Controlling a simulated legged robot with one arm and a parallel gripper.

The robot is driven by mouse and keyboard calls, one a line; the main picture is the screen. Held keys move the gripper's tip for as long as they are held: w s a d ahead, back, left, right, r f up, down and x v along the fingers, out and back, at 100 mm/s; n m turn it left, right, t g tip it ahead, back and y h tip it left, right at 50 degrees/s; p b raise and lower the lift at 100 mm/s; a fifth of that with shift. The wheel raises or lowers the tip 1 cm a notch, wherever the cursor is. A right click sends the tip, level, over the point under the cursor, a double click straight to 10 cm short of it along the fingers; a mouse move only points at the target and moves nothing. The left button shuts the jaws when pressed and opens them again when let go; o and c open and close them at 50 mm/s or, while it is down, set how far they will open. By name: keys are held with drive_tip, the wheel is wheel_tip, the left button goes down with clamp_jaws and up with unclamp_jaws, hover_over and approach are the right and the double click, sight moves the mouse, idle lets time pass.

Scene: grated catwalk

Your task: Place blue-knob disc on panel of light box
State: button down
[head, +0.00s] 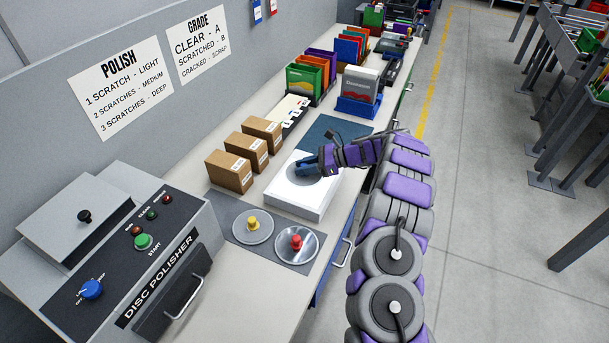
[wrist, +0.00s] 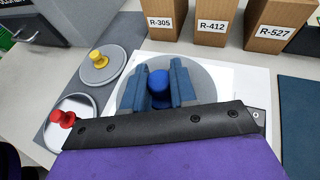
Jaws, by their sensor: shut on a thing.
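The light box (head: 292,203) is a low white box on the bench, with a bright white top panel. It also shows in the wrist view (wrist: 245,82). The grey disc (wrist: 207,84) with a blue knob (wrist: 158,82) lies over that panel. My gripper (head: 308,163) has its two blue fingers on either side of the knob and is shut on it. The wrist view shows the fingers (wrist: 160,88) from behind. My gripper hides part of the disc; I cannot tell whether the disc touches the panel.
A yellow-knob disc (head: 253,226) and a red-knob disc (head: 296,245) lie on a grey mat left of the light box. Several cardboard boxes (head: 228,172) stand behind. The disc polisher (head: 145,255) is at left. A dark blue mat (head: 335,133) lies beyond the light box.

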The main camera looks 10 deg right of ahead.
wheel_tip(320, 180, down, 4)
drive_tip(key=shift+r+b, duration=0.15)
drive_tip(key=shift+b, duration=0.45)
drive_tip(key=shift+r, duration=0.1)
drive_tip(key=c, duration=0.9)
unclamp_jaws()
